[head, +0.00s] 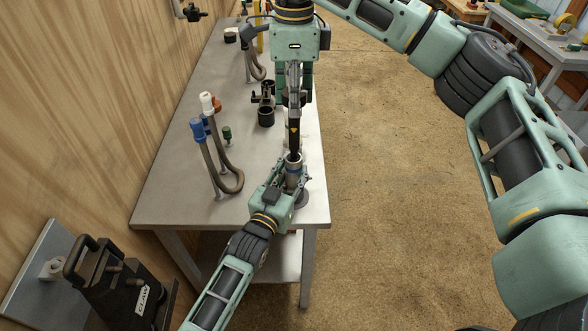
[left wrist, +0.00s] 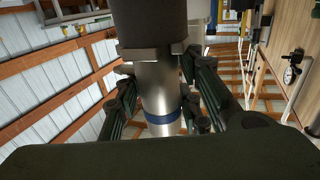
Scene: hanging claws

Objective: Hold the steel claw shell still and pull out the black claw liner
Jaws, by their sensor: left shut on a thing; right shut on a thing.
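The steel claw shell (head: 294,162) is a short upright metal cylinder near the right edge of the table. My left gripper (head: 291,178) is shut around it from the front left. In the left wrist view the shell (left wrist: 158,90) shows as a bright cylinder with a blue band, between the fingers of my left gripper (left wrist: 162,105). The black claw liner (head: 293,132), slim with a yellow mark, stands in line above the shell. My right gripper (head: 293,92) is shut on its upper part from above. The liner's lower end meets the shell's mouth; how deep it sits is hidden.
The grey table (head: 165,190) holds a black fixture (head: 265,115) behind the shell. Bent hoses with a blue cap (head: 197,130) and a white cap (head: 207,103) stand to the left. A wooden wall is at left; open floor lies at right.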

